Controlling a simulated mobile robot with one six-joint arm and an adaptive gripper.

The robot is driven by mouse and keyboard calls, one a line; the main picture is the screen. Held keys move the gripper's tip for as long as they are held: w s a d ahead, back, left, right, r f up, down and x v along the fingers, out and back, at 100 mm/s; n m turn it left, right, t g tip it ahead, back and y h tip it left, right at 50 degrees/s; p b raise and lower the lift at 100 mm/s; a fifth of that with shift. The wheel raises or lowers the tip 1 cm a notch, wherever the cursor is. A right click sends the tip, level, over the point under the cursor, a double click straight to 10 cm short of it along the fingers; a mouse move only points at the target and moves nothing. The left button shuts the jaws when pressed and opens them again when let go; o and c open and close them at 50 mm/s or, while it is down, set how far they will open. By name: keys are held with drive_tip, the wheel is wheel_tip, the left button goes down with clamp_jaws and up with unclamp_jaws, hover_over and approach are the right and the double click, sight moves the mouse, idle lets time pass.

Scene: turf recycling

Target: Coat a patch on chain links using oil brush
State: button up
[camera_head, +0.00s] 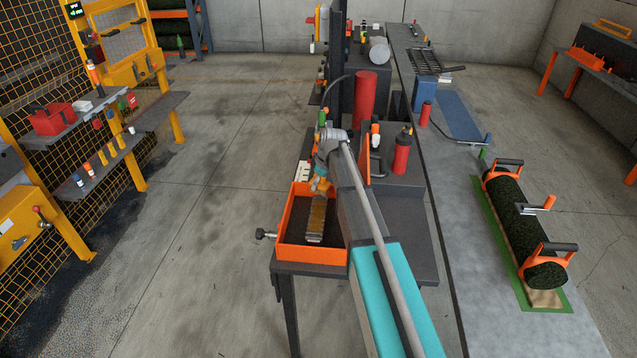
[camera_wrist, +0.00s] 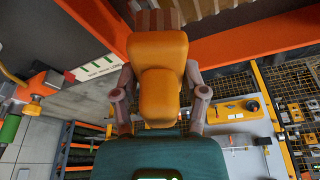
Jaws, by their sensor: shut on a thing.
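The oil brush (camera_wrist: 158,50) has a thick orange handle and brown bristles at the top of the wrist view. My gripper (camera_wrist: 160,85) is shut on the handle, with a finger on each side. In the head view my gripper (camera_head: 322,168) is over the back part of the orange-walled tray (camera_head: 312,254). The chain links (camera_head: 316,218) lie as a brown and grey strip inside the tray. Tan ribbed links (camera_wrist: 215,8) also show at the top of the wrist view. The bristles are near the tray rim there; I cannot tell whether they touch the links.
A red bottle (camera_head: 402,152) and a tall red cylinder (camera_head: 366,100) stand behind the tray on the bench. A turf roll (camera_head: 520,225) with orange handles lies on the long table at right. A tool rack (camera_head: 100,130) stands at left. The floor between is clear.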

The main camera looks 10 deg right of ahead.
drive_tip(key=shift+r+p, duration=0.6)
drive_tip(key=shift+r, duration=0.25)
drive_tip(key=shift+r+p, duration=1.5)
